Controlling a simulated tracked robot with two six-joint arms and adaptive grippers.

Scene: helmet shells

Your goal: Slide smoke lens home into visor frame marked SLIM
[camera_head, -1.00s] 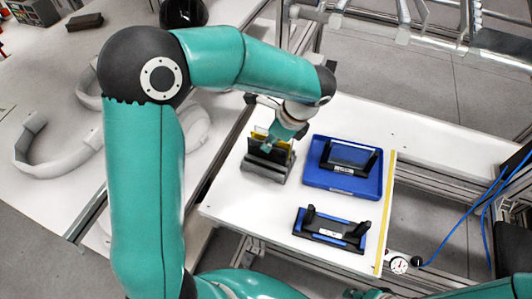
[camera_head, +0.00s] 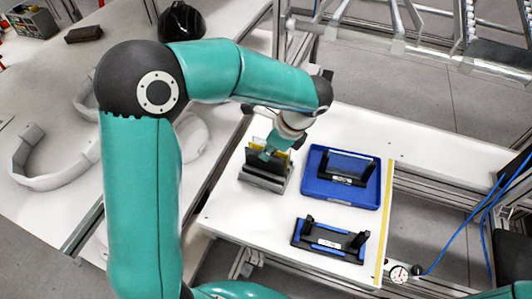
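A grey slotted rack (camera_head: 262,182) stands on the white table with upright lenses in it, including a dark lens (camera_head: 262,161) and a yellow one behind. My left gripper (camera_head: 269,153) points down at the top of the rack, among the lenses. Its fingers are too small and partly hidden to tell whether they grip a lens. A black visor frame (camera_head: 342,179) sits in a blue tray (camera_head: 330,193). Another black frame with blue parts (camera_head: 330,238) lies on the table in front of the tray. Both carry small white labels that I cannot read. My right gripper is out of view.
The white table (camera_head: 420,140) is clear behind the tray. A white headband-like shell (camera_head: 45,170) lies on the left bench.

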